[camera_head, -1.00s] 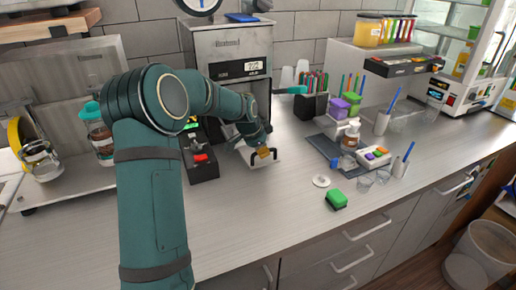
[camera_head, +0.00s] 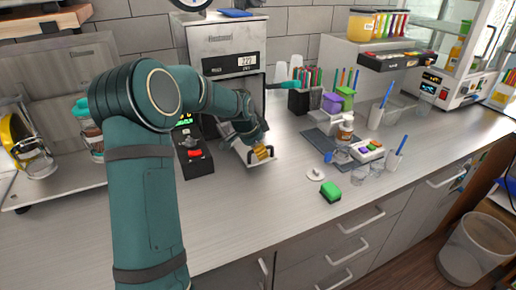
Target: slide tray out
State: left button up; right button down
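The cup sealer (camera_head: 222,42) is a grey metal box with a digital display, standing against the tiled wall. Its pale tray (camera_head: 258,162) shows low at the front, with a black handle (camera_head: 271,150) on its near edge. My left arm crosses in front of the sealer's left side and lower front. My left gripper (camera_head: 262,153) is at the tray handle; yellowish pads show there. Its fingers are small and partly hidden, so I cannot tell whether they are closed on the handle. The tray's rear is hidden by my arm. My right gripper is not in view.
A black box with a red switch (camera_head: 194,154) stands left of the tray. A white lid (camera_head: 315,174) and a green sponge (camera_head: 330,192) lie to the right, with a dark mat (camera_head: 325,143) behind. The counter in front of the tray is clear.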

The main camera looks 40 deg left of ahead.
pick_arm(q)
jog(key=v, duration=1.2)
dwell(0.3)
